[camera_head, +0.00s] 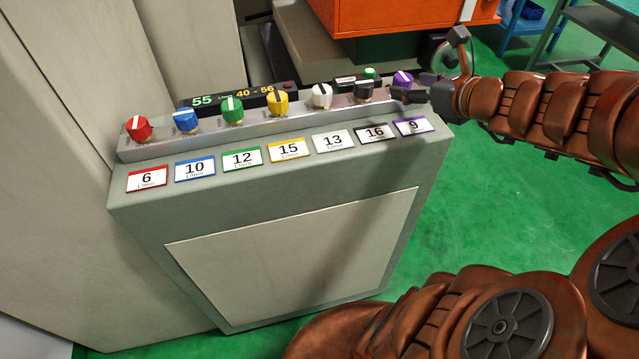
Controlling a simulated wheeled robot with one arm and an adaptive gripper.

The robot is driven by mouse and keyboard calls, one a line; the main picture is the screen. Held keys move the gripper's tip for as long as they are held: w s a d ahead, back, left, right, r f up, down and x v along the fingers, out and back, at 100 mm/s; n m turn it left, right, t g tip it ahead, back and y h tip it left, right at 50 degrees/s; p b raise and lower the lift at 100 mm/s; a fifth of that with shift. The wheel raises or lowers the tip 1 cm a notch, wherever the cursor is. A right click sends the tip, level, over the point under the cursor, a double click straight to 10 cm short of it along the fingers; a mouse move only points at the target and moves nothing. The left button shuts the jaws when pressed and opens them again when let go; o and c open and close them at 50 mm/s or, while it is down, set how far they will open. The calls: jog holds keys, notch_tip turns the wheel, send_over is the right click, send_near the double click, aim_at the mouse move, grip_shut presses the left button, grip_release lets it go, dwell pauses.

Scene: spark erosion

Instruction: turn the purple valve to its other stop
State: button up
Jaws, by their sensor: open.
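The purple valve (402,79) is the rightmost knob in a row on a metal strip atop a grey cabinet. Its white mark shows on the face, tilted to the upper left. A purple-edged label (411,126) below it reads 9. My gripper (413,87) comes in from the right, with its dark fingers open around or just beside the purple valve. I cannot tell whether a finger touches it. The fingers hide part of the knob's right side and base.
The black knob (364,90) stands close to the left of the fingers, then white (321,95), yellow (277,102), green (232,109), blue (185,121) and red (139,128) knobs. A display (239,96) behind them reads 55 and 40 - 56. An orange machine (400,15) stands behind.

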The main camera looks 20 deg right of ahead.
jog(key=a+n+y, duration=0.1)
jog(key=a, duration=0.1)
jog(key=a+n+g, duration=0.1)
jog(key=a+n, duration=0.1)
jog(key=a, duration=0.1)
jog(key=a+n+y+p, duration=0.1)
jog(key=a+n, duration=0.1)
jog(key=a, duration=0.1)
jog(key=shift+f+g+y, duration=0.3)
jog(key=shift+f+g, duration=0.1)
jog(key=a+n+g, duration=0.1)
jog(key=a+n, duration=0.1)
jog(key=s+a+f+n+g+y, duration=0.1)
jog(key=a+n, duration=0.1)
jog(key=a, duration=0.1)
jog(key=s+a+n+p, duration=0.1)
jog(key=a+n, duration=0.1)
jog(key=shift+s+a+f+g+y, duration=0.2)
jog(key=shift+a+f+g+y, duration=0.1)
jog(key=shift+g+y, duration=0.1)
jog(key=s+a+f+n+g+p, duration=0.2)
jog(key=s+a+f+n+g, duration=0.1)
jog(key=s+a+n+g, duration=0.3)
jog(key=shift+s+a+n, duration=1)
jog(key=shift+s+n, duration=0.95)
jog(key=shift+n, duration=0.45)
